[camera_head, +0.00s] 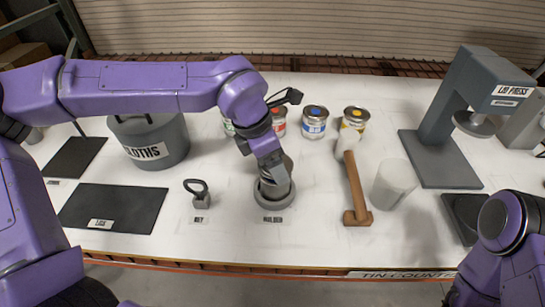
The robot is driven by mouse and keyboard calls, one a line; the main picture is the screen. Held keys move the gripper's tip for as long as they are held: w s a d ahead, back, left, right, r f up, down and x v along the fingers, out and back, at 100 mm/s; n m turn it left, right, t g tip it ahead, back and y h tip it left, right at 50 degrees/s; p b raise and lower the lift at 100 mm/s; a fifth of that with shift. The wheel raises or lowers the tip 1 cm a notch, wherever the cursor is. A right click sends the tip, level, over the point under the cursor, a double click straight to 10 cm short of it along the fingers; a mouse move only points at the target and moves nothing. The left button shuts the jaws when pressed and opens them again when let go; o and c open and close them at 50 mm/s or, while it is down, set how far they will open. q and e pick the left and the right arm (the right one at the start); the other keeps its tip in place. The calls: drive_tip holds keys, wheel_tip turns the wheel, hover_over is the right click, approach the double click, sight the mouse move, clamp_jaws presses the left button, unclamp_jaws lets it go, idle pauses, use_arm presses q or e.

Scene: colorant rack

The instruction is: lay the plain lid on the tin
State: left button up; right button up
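My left gripper (272,168) points down over the round grey holder (274,203) at the middle front of the table. A grey-brown rounded shape shows behind and beside its fingers, perhaps the tin, but the gripper covers most of it. I cannot tell whether the fingers are shut on anything. No plain lid can be made out; the black mat labelled for lids (113,207) at the left looks bare. My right arm shows at the lower right corner, and its gripper is out of view.
Colour-labelled tins, including blue (315,127) and yellow (353,122), stand behind. A key tool (201,200) is left. The grey lid press (440,160) and cloths bin (155,135) flank them.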

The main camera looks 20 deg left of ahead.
use_arm(q)
drive_tip(key=shift+f+b, duration=0.3)
drive_tip(key=shift+f, duration=0.45)
drive_tip(key=o, duration=0.9)
drive_tip(key=shift+c, duration=0.2)
drive_tip(key=v, duration=1)
drive_tip(key=shift+r+b, duration=0.3)
